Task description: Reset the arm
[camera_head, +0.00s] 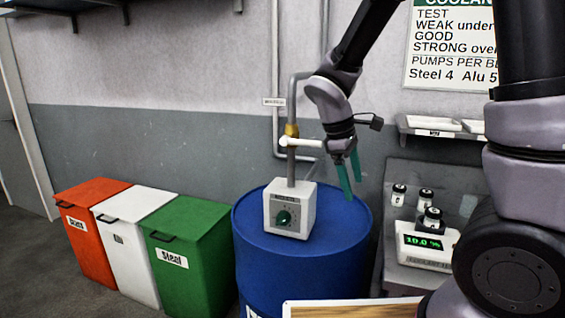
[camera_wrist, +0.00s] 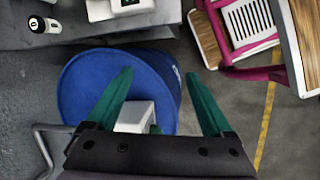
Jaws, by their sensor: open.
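My gripper (camera_head: 351,176) hangs from my bent arm above the right part of the blue drum (camera_head: 262,262), its green fingers pointing down. In the wrist view the two green fingers (camera_wrist: 160,100) are spread apart with nothing between them. The blue drum (camera_wrist: 85,80) lies below and to the left of them there. On the drum stands a white pump box (camera_head: 303,212) with a green dial and a pipe rising behind it. The box (camera_wrist: 133,116) is partly hidden by a finger in the wrist view.
Red (camera_head: 85,240), white (camera_head: 125,250) and green (camera_head: 190,255) bins stand at left. A bench at right holds a meter reading 10.0 % (camera_head: 425,245) and small bottles (camera_head: 398,195). A pink-framed cart (camera_wrist: 275,73) stands beside a yellow floor line (camera_wrist: 265,125).

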